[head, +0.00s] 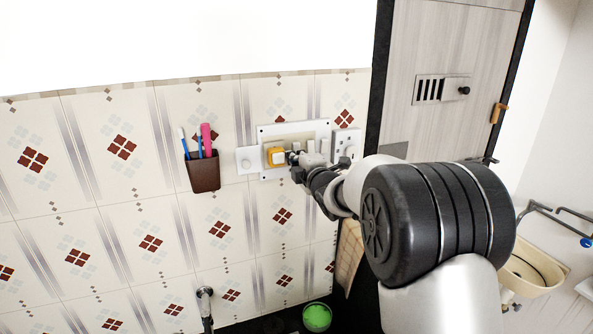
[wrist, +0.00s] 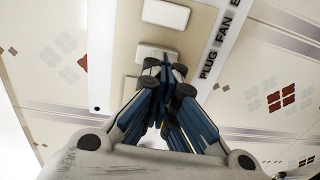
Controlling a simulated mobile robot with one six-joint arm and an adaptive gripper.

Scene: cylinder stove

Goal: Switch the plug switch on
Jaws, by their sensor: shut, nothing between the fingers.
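The switch panel (head: 293,127) is a white-framed plate with a beige middle on the tiled wall. In the wrist view the panel (wrist: 112,45) carries a row of pale switches, with the words PLUG and FAN printed on its white edge. The switch nearest the word PLUG (wrist: 150,53) is partly covered by my fingertips. Another pale switch (wrist: 165,14) is farther up, near FAN. My gripper (wrist: 160,66) is shut and empty, its tips at or just in front of the plug switch; I cannot tell if they touch. In the head view my gripper (head: 296,160) is at the panel's lower middle.
A yellow-and-white block (head: 277,156) sits on the panel left of my gripper. A white socket plate (head: 346,146) is close on the right. A brown holder (head: 204,175) with brushes hangs to the left. A tap (head: 205,295) and green cup (head: 317,317) are below.

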